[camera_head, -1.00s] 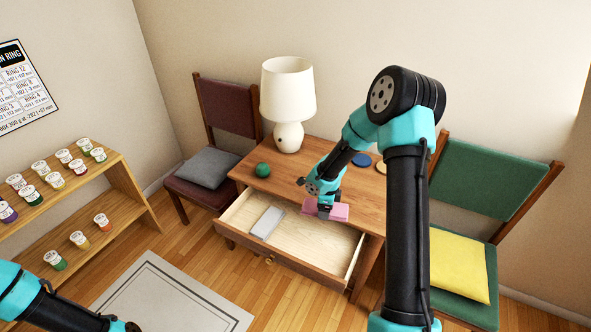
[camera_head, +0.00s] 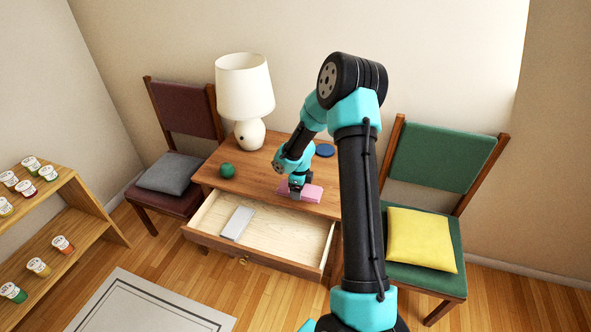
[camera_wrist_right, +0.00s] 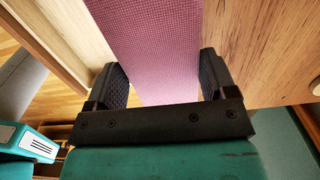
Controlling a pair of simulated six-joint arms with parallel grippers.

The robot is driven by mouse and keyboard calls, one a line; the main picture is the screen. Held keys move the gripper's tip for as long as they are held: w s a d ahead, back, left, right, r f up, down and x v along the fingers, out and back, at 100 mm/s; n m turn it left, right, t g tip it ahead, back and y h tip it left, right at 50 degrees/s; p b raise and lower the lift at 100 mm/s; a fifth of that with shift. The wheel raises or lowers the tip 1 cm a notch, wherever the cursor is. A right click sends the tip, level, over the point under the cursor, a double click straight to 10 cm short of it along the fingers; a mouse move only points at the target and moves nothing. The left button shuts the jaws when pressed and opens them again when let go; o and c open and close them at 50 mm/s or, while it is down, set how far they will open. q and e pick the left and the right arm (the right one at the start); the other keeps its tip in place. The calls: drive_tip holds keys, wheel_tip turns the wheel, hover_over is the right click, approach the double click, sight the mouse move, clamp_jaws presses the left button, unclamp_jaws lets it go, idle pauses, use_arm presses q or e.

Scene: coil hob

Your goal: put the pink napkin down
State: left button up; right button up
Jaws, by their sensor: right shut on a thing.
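The pink napkin (camera_head: 314,193) is a flat pink strip at the front edge of the wooden desk top, just behind the open drawer (camera_head: 268,240). My right gripper (camera_head: 296,188) is shut on it. In the right wrist view the pink napkin (camera_wrist_right: 152,50) runs between the two black fingers (camera_wrist_right: 162,88) and away from them. I cannot tell whether the napkin touches the desk top. My left gripper is out of view.
The drawer holds a grey flat block (camera_head: 238,223), with bare room beside it. On the desk top (camera_head: 262,180) are a green ball (camera_head: 227,170), a white lamp (camera_head: 247,100) and a blue disc (camera_head: 324,150). My right arm hides the desk's right part.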

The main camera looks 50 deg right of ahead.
drive_tip(key=w+d, duration=0.3)
drive_tip(key=w+d+f, duration=0.1)
drive_tip(key=w+d, duration=0.2)
drive_tip(key=d, duration=0.1)
drive_tip(key=w+d, duration=0.3)
drive_tip(key=shift+w+d+f, duration=0.2)
drive_tip(key=shift+d, duration=0.1)
drive_tip(key=shift+f, duration=1.7)
drive_tip(key=shift+f, duration=0.2)
drive_tip(key=o, duration=0.8)
drive_tip(key=shift+o, duration=0.2)
wheel_tip(320, 180, up, 12)
drive_tip(key=shift+r, duration=0.2)
